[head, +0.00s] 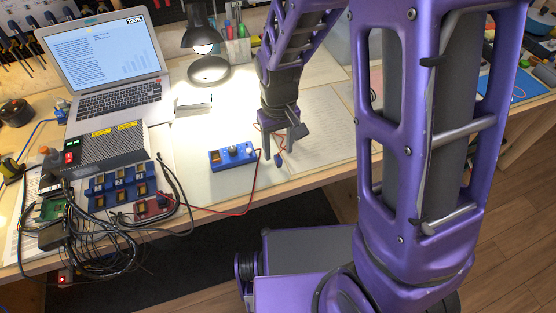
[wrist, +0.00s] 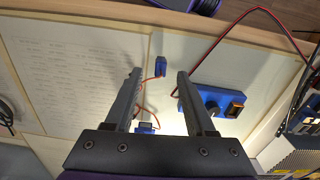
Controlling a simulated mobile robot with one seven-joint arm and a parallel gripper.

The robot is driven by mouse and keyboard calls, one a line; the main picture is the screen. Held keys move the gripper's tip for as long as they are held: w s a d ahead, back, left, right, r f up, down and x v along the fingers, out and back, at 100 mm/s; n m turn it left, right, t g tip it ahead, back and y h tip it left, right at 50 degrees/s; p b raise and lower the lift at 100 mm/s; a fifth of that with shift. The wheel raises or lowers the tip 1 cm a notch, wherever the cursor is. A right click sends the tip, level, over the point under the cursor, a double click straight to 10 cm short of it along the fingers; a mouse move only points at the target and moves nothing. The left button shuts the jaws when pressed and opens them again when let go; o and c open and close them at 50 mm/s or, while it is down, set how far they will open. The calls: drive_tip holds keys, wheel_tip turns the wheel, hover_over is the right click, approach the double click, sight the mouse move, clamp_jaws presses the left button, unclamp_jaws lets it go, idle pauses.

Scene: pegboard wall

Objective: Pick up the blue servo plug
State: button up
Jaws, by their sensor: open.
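A small blue plug (wrist: 160,66) with an orange lead lies on the pale work surface. It also shows in the head view (head: 278,160), just below my gripper (head: 283,146). In the wrist view the plug appears between the tips of my gripper (wrist: 159,74), nearer the far end of the gap. The jaws are apart and hold nothing. I cannot tell how high the fingertips are above the surface. A second blue piece (wrist: 146,127) on the orange lead shows closer to the palm, partly hidden by it.
A blue control box (head: 233,155) with a knob and a switch sits left of my gripper in the head view, with a red wire (head: 254,185) running from it. Printed sheets (head: 325,115) lie to the right. A laptop (head: 105,70), lamp (head: 207,68) and tangled cables stand left.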

sight(278, 161)
wheel_tip(278, 161, down, 3)
drive_tip(key=shift+r, duration=0.2)
clamp_jaws()
